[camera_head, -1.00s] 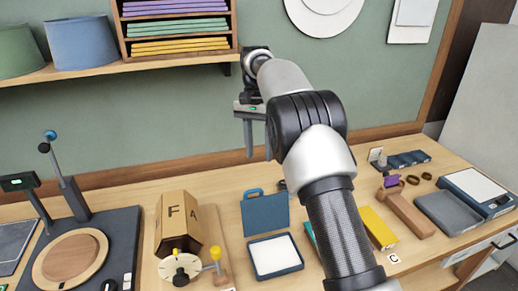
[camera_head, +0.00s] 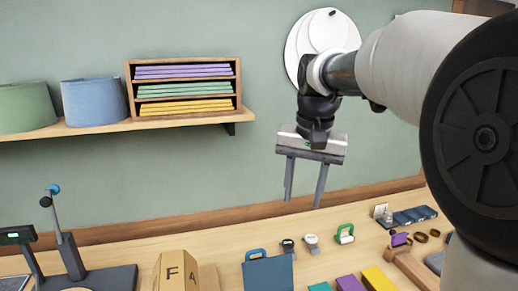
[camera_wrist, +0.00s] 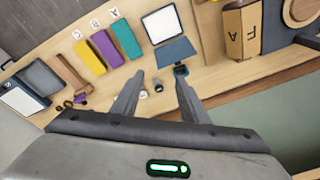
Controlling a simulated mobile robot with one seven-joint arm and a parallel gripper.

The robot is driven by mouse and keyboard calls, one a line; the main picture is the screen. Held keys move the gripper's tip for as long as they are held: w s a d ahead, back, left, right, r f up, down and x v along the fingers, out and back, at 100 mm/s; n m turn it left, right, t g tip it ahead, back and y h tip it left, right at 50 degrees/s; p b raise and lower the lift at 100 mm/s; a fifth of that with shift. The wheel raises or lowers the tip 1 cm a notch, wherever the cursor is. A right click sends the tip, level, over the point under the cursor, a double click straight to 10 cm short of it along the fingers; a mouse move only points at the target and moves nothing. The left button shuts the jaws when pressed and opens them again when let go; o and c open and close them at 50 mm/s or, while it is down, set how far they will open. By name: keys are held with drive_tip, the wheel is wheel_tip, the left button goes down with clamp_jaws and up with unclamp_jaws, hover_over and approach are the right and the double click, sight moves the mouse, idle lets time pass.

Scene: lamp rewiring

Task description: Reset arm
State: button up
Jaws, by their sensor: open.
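My gripper (camera_head: 304,200) hangs above the back of the workbench in the head view, with its two fingers pointing down. The fingers are apart with nothing between them, so it is open and empty. It also shows in the wrist view (camera_wrist: 158,78), where the two fingers stand apart over the bench. My arm comes in from the right of the head view and covers the right side there. The gripper touches nothing that I can see.
A wall shelf (camera_head: 60,131) with lampshades and a sheet rack (camera_head: 130,95) is at left.

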drive_tip(key=s+d+f+n+t, duration=0.1)
drive_tip(key=s+d+f, duration=0.1)
drive_tip(key=s, duration=0.8)
drive_tip(key=s+d+f+n+t, duration=0.2)
drive_tip(key=s+f, duration=0.2)
drive_tip(key=s, duration=0.7)
drive_tip(key=shift+d+t, duration=0.25)
drive_tip(key=shift+t, duration=0.05)
drive_tip(key=shift+s, duration=0.1)
